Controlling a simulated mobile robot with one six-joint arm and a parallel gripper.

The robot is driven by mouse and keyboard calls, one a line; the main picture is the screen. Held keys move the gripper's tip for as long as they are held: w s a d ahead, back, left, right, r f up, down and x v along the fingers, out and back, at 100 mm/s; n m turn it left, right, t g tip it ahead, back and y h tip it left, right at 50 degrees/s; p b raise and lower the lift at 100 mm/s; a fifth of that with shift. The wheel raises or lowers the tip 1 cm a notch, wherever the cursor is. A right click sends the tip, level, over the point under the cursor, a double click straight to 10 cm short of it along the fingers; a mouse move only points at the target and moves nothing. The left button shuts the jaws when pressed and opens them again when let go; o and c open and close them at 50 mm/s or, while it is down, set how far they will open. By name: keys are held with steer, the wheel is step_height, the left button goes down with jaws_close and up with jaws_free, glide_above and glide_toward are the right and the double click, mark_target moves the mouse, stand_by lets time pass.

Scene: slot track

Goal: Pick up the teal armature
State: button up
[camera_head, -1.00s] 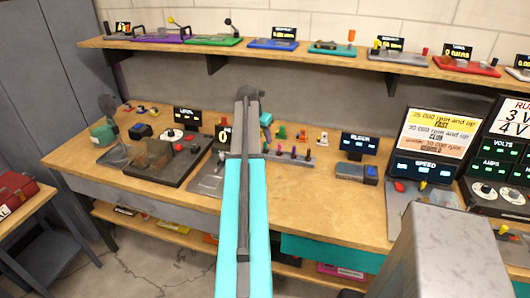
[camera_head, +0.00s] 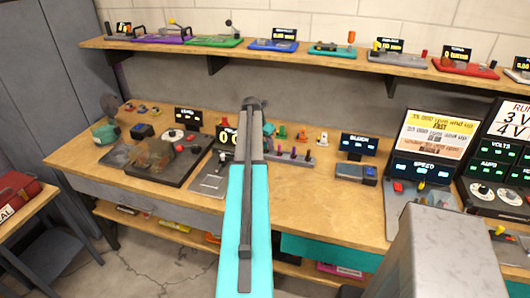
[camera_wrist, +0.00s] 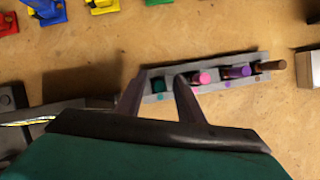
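In the wrist view a grey rack (camera_wrist: 212,72) holds a row of small upright armatures. A dark teal piece (camera_wrist: 158,84), which looks like the teal armature, sits at the rack's left end, with a teal dot in front of it. My gripper (camera_wrist: 161,76) is open, with one finger on each side of the teal piece. I cannot tell whether the fingers touch it or how high they are. In the head view the rack (camera_head: 297,160) shows to the right of my arm, which hides its left end.
Pink (camera_wrist: 201,77), purple (camera_wrist: 236,72) and brown (camera_wrist: 269,65) armatures stand to the right in the rack. Small coloured motor pieces, one yellow (camera_wrist: 102,5), lie behind it. A shelf (camera_head: 290,57) with devices runs above the bench. Bare wood lies around the rack.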

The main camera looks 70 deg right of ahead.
mark_target(265, 143)
jaws_close()
stand_by(0.3)
steer(key=shift+r, duration=0.15)
steer(key=shift+r+b, duration=0.75)
steer(key=shift+r, duration=0.65)
steer(key=shift+a+r, duration=0.2)
steer(key=shift+a, duration=0.05)
steer(key=w+a+b, duration=0.1)
steer(key=a+b, duration=0.1)
steer(key=a, duration=0.5)
steer(key=w+a+r+b, duration=0.1)
steer(key=w+a+b, duration=0.1)
steer(key=a, duration=0.6)
steer(key=shift+r, duration=0.3)
steer(key=shift+a, duration=0.1)
